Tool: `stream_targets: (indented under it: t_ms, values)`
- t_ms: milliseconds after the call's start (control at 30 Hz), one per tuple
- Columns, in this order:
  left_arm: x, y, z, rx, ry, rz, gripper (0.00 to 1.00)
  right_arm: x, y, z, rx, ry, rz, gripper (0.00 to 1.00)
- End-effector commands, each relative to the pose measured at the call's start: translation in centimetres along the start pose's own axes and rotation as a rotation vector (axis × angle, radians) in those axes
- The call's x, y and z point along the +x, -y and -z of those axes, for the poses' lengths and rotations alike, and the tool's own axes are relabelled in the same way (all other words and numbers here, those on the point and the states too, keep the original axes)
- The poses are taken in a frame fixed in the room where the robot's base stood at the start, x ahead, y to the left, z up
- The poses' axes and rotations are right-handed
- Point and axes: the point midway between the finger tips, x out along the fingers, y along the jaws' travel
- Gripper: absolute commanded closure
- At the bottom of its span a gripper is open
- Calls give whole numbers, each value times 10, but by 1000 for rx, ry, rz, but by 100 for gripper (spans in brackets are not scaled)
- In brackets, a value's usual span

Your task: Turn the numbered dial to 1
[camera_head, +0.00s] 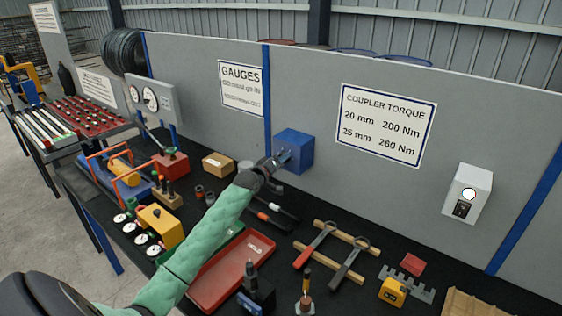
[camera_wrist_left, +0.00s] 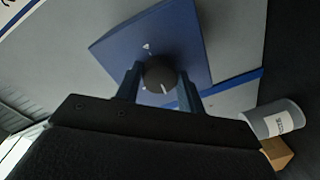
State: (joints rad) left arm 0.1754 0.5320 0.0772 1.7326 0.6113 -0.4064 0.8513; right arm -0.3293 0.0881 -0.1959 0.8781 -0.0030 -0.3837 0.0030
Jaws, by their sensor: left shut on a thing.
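The dial (camera_wrist_left: 160,73) is a round black knob on the front of a blue box (camera_head: 294,146), which is fixed to the grey wall panel. In the left wrist view, a short white line shows on the knob's lower edge, and a small white triangle sits on the box face above the knob. My left gripper (camera_head: 277,163) is at the box, shut on the dial with one finger (camera_wrist_left: 130,83) on each side. In the head view the gripper hides the dial. I cannot read any numbers around it. My right gripper is not in view.
The black table below holds a red tray (camera_head: 212,290), red and black tools on wooden strips, a yellow box (camera_head: 161,226) and round gauges. A white switch box (camera_head: 467,193) is on the wall to the right. A torque sign (camera_head: 385,125) hangs between them.

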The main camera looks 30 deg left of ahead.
Motion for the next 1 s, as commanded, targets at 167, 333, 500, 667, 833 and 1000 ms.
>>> stream_targets:
  t_ms: [167,333,500,667,833,1000]
  values:
    - [0,0,1,-56,2,1,84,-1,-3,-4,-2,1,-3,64]
    - [0,0,1,-78,4,0,84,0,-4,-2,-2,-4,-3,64]
    - [0,0,1,-82,4,0,84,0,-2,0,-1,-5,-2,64]
    - [0,0,1,-82,4,0,84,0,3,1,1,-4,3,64]
    - [0,0,1,-81,4,0,40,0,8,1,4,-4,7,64]
    - [0,0,1,-81,4,0,40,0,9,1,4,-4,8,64]
